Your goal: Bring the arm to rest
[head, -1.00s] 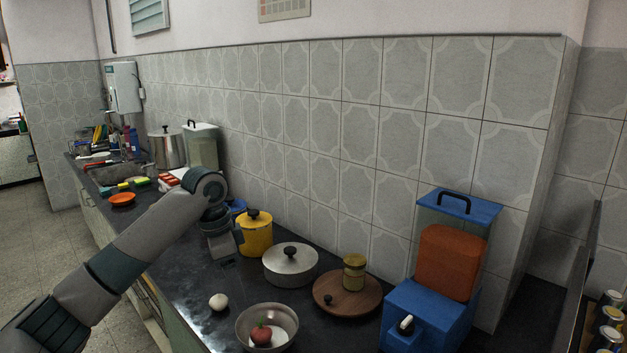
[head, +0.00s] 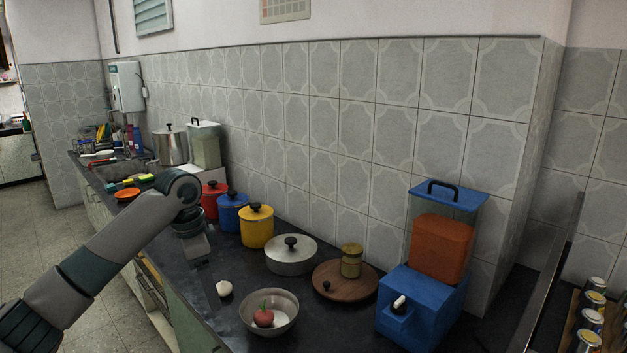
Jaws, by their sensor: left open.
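My left arm comes in from the lower left and reaches over the dark counter (head: 215,325). My left gripper (head: 200,258) points down at the counter's front part, left of the yellow canister. It is open, and I see nothing between its fingers. It is small and dark against the counter, so its height above the surface is hard to tell. My right gripper is not in view. Several steel tumblers (head: 590,318) stand in a wooden rack at the lower right, far from my left gripper.
Near the gripper are red (head: 211,200), blue (head: 232,212) and yellow (head: 257,226) canisters, a lidded pot (head: 291,262), a white egg-like thing (head: 224,288) and a steel bowl (head: 285,315) with a red fruit. A blue dispenser (head: 410,315) stands at right. Open floor (head: 50,245) lies left.

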